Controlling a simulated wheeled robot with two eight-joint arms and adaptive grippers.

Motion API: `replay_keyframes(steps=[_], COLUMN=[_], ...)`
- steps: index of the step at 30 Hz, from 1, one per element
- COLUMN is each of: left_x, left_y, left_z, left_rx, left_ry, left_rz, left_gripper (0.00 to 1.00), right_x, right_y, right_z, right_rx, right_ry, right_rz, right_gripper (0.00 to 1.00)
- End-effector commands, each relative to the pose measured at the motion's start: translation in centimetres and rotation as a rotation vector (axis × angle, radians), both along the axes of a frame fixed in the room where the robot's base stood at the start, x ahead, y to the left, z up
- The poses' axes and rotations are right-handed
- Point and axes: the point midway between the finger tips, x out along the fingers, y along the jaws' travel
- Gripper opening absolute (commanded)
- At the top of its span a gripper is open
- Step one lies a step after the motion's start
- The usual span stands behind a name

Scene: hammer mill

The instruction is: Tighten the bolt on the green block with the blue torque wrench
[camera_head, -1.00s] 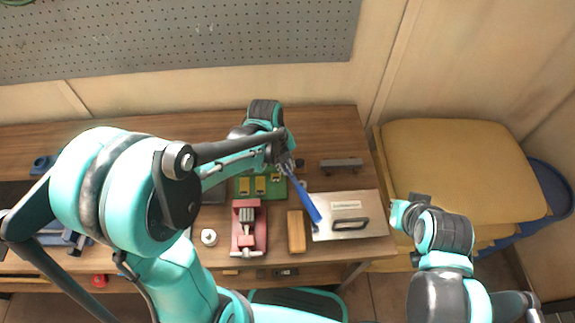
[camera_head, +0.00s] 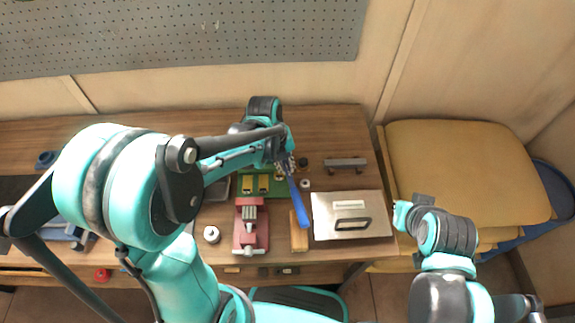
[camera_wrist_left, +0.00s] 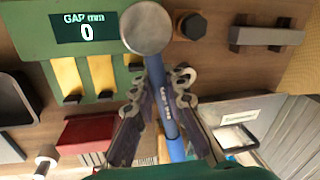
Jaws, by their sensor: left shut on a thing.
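My left gripper (camera_head: 286,166) is shut on the blue torque wrench (camera_head: 300,207), whose handle points toward the front of the table. In the left wrist view the gripper (camera_wrist_left: 158,88) closes around the shaft of the wrench (camera_wrist_left: 173,138). The round grey wrench head lies over the right edge of the green block (camera_wrist_left: 25,15), which has a display reading "GAP mm 0" and yellow strips. The green block (camera_head: 240,186) is partly behind my arm in the head view. No bolt shows under the wrench head. My right gripper (camera_head: 402,214) is right of the table, its fingers unclear.
A dark hexagonal piece (camera_wrist_left: 191,25) sits beside the wrench head. A red vise (camera_head: 250,236), a wooden block (camera_head: 299,238) and a silver case (camera_head: 325,205) stand in front. A grey bar (camera_head: 346,164) lies at the right. Yellow padding (camera_head: 470,165) is beyond the table.

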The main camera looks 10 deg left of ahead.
Motion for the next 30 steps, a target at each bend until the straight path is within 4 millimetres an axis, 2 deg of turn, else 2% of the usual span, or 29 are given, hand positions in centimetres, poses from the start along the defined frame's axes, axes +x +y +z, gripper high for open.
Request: replay_keyframes(steps=[14,21,30], left_x=[-0.18,-0.4,-0.42], left_y=[0.37,0.92,0.95], left_z=[0.01,0.0,0.02], left_rx=[0.0,0.0,0.0], left_ry=[0.001,0.001,0.0], left_rz=[-0.074,-0.175,-0.187], left_gripper=[0.0,0.0,0.0], right_x=[0.0,0.0,0.0], right_y=[0.0,0.0,0.0], right_z=[-0.05,-0.14,-0.14], right_rx=[0.0,0.0,0.0], right_ry=[0.0,0.0,0.0], right_rz=[0.0,0.0,0.0], right_gripper=[0.0,0.0,0.0])
